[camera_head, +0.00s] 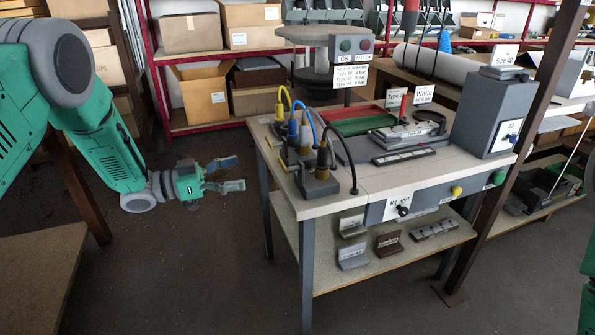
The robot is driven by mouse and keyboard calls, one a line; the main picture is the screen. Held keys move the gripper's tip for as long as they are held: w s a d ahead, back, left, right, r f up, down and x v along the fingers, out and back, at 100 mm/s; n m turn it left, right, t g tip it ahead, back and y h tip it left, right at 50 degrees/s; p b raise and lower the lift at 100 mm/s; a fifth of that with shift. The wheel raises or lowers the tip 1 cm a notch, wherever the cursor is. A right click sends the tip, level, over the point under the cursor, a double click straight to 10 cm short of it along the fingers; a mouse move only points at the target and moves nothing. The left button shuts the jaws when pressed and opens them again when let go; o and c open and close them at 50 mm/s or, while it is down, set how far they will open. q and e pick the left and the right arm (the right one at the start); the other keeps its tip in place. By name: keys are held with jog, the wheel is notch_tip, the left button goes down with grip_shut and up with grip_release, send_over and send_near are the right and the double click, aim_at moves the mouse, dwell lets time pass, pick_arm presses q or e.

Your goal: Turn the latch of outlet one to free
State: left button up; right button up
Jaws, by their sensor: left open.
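My left gripper (238,173) points right, open and empty, in the air left of the workbench (350,195) and clear of it. On the bench's left part stands a grey outlet block (318,183) with upright dark connectors and yellow, blue and black hoses. Which outlet is number one, and how its latch is turned, is too small to tell. A panel marked IN and OUT (390,206) with a black knob (403,210) is on the bench's front edge. My right gripper is out of the picture.
On the bench are a green tray (365,125), a clamp fixture (403,137) and a grey box (490,115). A signed post (348,75) rises behind the hoses. A brown upright (530,120) stands at right. Floor between my left gripper and the bench is clear.

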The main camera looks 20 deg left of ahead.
aim_at(281, 163)
pick_arm(q)
jog(key=x, duration=0.4)
jog(key=b+x, duration=0.1)
jog(key=x, duration=0.2)
jog(key=shift+w+a+f, duration=0.15)
jog(key=shift+w+f, duration=0.15)
jog(key=shift+w, duration=0.15)
jog(key=x, duration=0.5)
jog(key=shift+s+d+r, duration=0.15)
jog(key=shift+s+d, duration=0.05)
jog(key=shift+s, duration=0.05)
jog(key=shift+a, duration=0.35)
jog(key=shift+c, duration=0.8)
jog(key=shift+a, duration=0.2)
jog(key=c, duration=1)
jog(key=shift+d, duration=0.15)
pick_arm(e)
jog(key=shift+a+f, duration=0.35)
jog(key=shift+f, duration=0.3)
